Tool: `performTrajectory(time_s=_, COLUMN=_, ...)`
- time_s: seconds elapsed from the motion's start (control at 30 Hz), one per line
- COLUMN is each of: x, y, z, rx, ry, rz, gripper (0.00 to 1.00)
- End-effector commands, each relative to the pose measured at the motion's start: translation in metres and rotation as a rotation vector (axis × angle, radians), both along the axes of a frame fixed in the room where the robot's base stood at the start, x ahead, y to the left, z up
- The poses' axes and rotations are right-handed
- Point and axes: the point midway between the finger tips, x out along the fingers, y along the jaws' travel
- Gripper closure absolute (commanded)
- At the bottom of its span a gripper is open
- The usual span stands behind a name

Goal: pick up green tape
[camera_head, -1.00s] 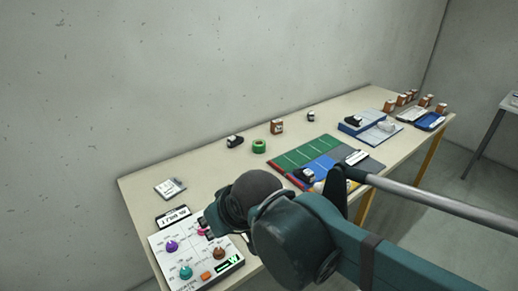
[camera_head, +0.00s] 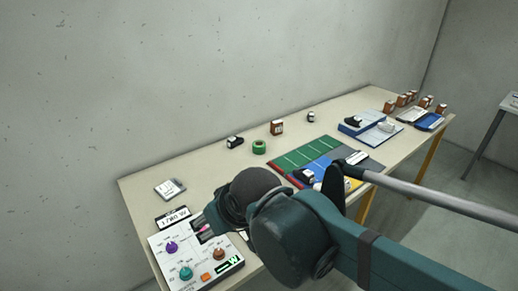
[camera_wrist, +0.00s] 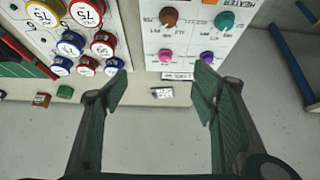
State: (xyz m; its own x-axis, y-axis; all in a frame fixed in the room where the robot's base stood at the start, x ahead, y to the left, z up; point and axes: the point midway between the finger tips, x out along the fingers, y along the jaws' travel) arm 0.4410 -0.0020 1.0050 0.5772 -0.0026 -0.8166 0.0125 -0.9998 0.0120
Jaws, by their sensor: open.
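The green tape (camera_head: 259,147) is a small round roll lying flat on the table toward the wall. In the wrist view it appears as a small green shape (camera_wrist: 64,91) at the left, beyond one finger. My gripper (camera_wrist: 160,85) is open, with nothing between its fingers. In the head view it is mostly hidden behind my arm, near the heater panel and well to the left and front of the tape.
The knobbed heater panel (camera_head: 180,259) lies at the near left.

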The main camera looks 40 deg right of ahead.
Motion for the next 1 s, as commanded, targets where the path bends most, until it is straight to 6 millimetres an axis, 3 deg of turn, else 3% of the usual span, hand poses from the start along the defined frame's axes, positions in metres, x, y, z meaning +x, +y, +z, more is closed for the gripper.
performTrajectory(time_s=0.27, x=0.025, y=-0.012, z=0.023, rx=-0.065, ry=0.033, rz=0.068, gripper=0.42)
performTrajectory(time_s=1.0, x=0.129, y=-0.073, z=0.08, rx=-0.29, ry=0.178, rz=0.382, gripper=0.42)
